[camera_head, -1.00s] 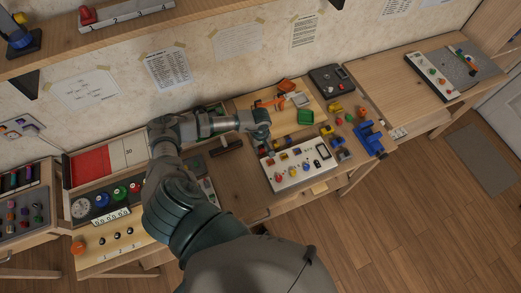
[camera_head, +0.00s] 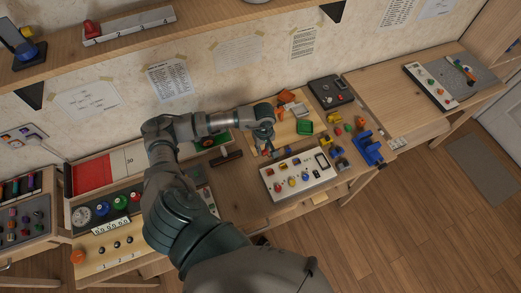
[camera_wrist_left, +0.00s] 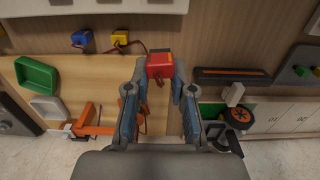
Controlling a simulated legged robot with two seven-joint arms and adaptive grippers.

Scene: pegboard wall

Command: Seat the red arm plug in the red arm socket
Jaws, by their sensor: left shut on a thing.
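My left gripper (camera_head: 266,146) is over the wooden board, just behind the white panel. In the left wrist view, my left gripper (camera_wrist_left: 160,72) is shut on a red plug (camera_wrist_left: 159,66) with a dark end. The plug sticks out past the fingertips, and a thin brown cord runs beside it. An orange jointed arm (camera_wrist_left: 93,122) lies on the board; it also shows in the head view (camera_head: 285,97), behind the gripper. I cannot make out the red arm socket. My right gripper is not in view.
A blue plug (camera_wrist_left: 81,39) and a yellow plug (camera_wrist_left: 120,38) with cord sit near the board's edge. A green tray (camera_head: 305,127) is right of my gripper. A white panel (camera_head: 279,187) with coloured parts lies in front. A dark bar (camera_head: 226,160) is to the left.

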